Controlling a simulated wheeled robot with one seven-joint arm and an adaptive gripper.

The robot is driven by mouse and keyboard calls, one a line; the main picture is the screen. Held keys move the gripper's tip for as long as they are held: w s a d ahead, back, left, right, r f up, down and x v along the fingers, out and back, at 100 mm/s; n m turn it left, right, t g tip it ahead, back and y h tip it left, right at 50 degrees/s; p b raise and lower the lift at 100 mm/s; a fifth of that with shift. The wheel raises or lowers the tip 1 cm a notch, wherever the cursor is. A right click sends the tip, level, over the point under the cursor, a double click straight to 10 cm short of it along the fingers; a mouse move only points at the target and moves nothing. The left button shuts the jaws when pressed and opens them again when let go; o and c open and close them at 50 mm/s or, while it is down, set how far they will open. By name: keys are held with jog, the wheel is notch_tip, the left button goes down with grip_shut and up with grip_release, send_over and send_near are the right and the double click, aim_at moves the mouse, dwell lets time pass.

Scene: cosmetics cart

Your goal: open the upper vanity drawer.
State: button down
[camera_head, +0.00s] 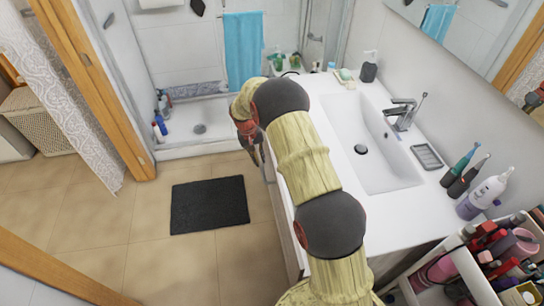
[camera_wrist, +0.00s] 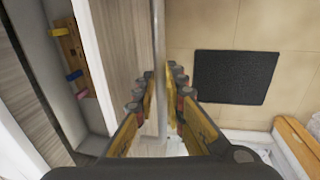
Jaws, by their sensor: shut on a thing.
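The vanity (camera_head: 335,110) has a white top with a sink and stands right of centre in the head view. In the wrist view, the drawer's wood-grain front (camera_wrist: 118,45) has a long metal bar handle (camera_wrist: 159,50). My gripper (camera_wrist: 158,88) has its fingers on either side of this bar and is shut on it. Left of the front, a pale space with an orange-brown item (camera_wrist: 69,48) shows, so the drawer appears partly open. In the head view, my gripper (camera_head: 250,138) is beside the vanity's front, and my arm hides much of that front.
A dark mat (camera_head: 210,204) lies on the tiled floor left of the vanity. The shower (camera_head: 195,125) with a blue towel (camera_head: 243,50) is behind. A cart (camera_head: 455,275) full of cosmetics stands at the lower right. The floor around the mat is clear.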

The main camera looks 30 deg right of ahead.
jog(key=w+a, duration=0.2)
jog(key=a, duration=0.8)
jog(key=shift+w+a, duration=0.15)
jog(key=shift+w, duration=0.2)
jog(key=c, duration=2.1)
grip_release()
jog(key=shift+c, duration=0.2)
notch_tip(320, 180, up, 12)
jog(key=a, duration=0.2)
jog(key=shift+w+a+f, duration=0.15)
jog(key=shift+w, duration=0.15)
